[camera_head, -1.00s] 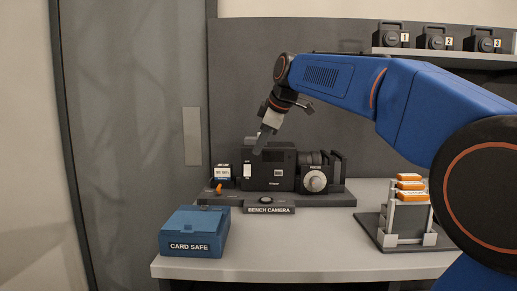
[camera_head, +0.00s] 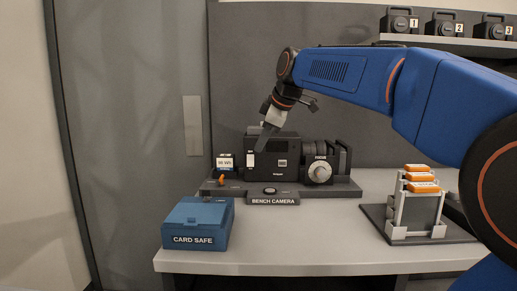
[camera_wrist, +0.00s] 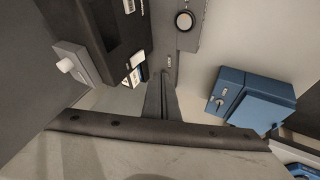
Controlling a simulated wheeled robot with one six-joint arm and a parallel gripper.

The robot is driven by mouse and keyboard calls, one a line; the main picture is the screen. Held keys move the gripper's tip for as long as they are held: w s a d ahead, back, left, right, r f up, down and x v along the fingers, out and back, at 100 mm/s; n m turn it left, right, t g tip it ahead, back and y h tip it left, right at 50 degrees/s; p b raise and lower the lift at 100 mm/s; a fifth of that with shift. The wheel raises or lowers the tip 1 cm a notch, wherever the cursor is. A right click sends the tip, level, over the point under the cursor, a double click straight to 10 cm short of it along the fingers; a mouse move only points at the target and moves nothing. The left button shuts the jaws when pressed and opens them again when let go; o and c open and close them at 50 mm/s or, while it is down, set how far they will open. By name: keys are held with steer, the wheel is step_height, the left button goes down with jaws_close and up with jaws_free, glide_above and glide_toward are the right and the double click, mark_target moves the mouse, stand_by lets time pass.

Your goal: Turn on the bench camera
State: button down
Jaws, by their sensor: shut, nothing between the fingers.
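The bench camera (camera_head: 285,158) is a black box on a dark base behind a "BENCH CAMERA" plate (camera_head: 273,200). A white switch-like label (camera_head: 250,160) is on its left front, and a silver focus knob (camera_head: 320,172) is on its right. A round button (camera_head: 270,190) sits on the base, and it also shows in the wrist view (camera_wrist: 185,20). An orange lever (camera_head: 221,180) stands at the base's left. My gripper (camera_head: 262,147) is shut and empty, pointing down at the camera's upper left front and partly covering it. Contact cannot be told. The fingers (camera_wrist: 163,80) show together in the wrist view.
A blue card safe (camera_head: 196,224) stands at the bench's front left. A battery-like block (camera_head: 224,163) sits left of the camera. A rack (camera_head: 416,212) with orange-topped cards stands at right. Numbered cameras (camera_head: 444,26) line a shelf. The bench front between is clear.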

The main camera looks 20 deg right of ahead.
mark_target(248, 163)
steer(key=x, duration=0.3)
steer(key=w+x, duration=0.1)
steer(key=x, duration=0.2)
steer(key=d+x, duration=0.1)
steer(key=x, duration=0.3)
steer(key=shift+w+r, duration=0.25)
steer(key=shift+r, duration=0.05)
steer(key=shift+w+d, duration=0.3)
steer(key=shift+w, duration=0.45)
steer(key=shift+w+f, duration=0.15)
steer(key=shift+w, duration=0.1)
steer(key=shift+r, duration=0.9)
